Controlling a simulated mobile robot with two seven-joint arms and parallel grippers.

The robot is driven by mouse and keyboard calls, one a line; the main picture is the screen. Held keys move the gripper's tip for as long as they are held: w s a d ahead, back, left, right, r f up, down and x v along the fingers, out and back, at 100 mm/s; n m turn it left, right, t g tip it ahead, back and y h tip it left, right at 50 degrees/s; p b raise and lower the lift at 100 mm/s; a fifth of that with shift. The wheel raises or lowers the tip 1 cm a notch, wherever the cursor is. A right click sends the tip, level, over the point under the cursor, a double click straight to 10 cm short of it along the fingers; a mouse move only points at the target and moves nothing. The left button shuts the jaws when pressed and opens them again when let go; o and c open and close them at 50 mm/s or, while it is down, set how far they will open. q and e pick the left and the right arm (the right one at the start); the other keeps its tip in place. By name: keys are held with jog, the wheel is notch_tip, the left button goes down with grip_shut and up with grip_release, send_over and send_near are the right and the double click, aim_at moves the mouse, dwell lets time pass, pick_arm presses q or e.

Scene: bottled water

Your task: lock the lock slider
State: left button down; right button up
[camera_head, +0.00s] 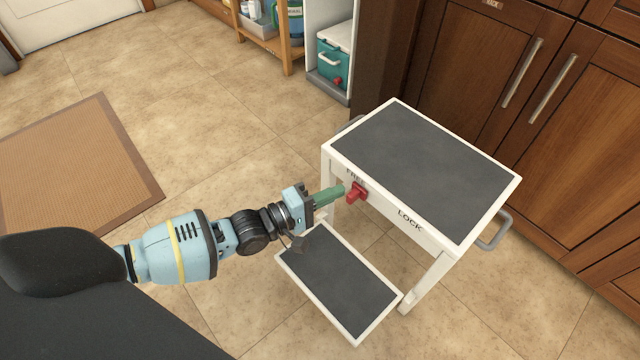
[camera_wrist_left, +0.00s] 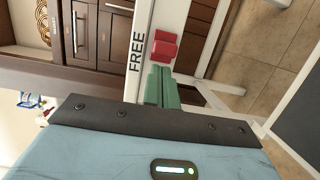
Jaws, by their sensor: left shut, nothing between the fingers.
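The red lock slider (camera_head: 355,193) sits on the front edge of a white step stool (camera_head: 327,160) with dark grey treads, at the end marked FREE. The word LOCK (camera_head: 410,220) is printed farther right along the same edge. My left gripper (camera_head: 340,191) is shut and empty, its green fingertips at the slider's left side. In the left wrist view the red slider (camera_wrist_left: 164,48) is just beyond the closed green fingers (camera_wrist_left: 160,78); I cannot tell whether they touch. My right gripper is not in view.
The stool's lower step (camera_head: 340,280) lies below my left gripper. Dark wooden cabinets (camera_head: 480,70) stand behind the stool. A teal cooler (camera_head: 333,62) sits in a white shelf at the back. A brown mat (camera_head: 75,160) lies at left, with clear tiled floor between.

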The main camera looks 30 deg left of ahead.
pick_arm(q)
jog(key=shift+s+d, duration=0.1)
jog(key=shift+d, duration=0.2)
jog(key=s+d, duration=0.1)
jog(key=d, duration=0.2)
jog(key=s+d+p, duration=0.1)
jog(key=d, duration=0.2)
jog(key=s+d+p, duration=0.1)
jog(key=d, duration=0.3)
jog(key=shift+s, duration=0.15)
jog(key=shift+s+d+p, duration=0.15)
jog(key=shift+d+p, duration=0.15)
jog(key=shift+d, duration=0.15)
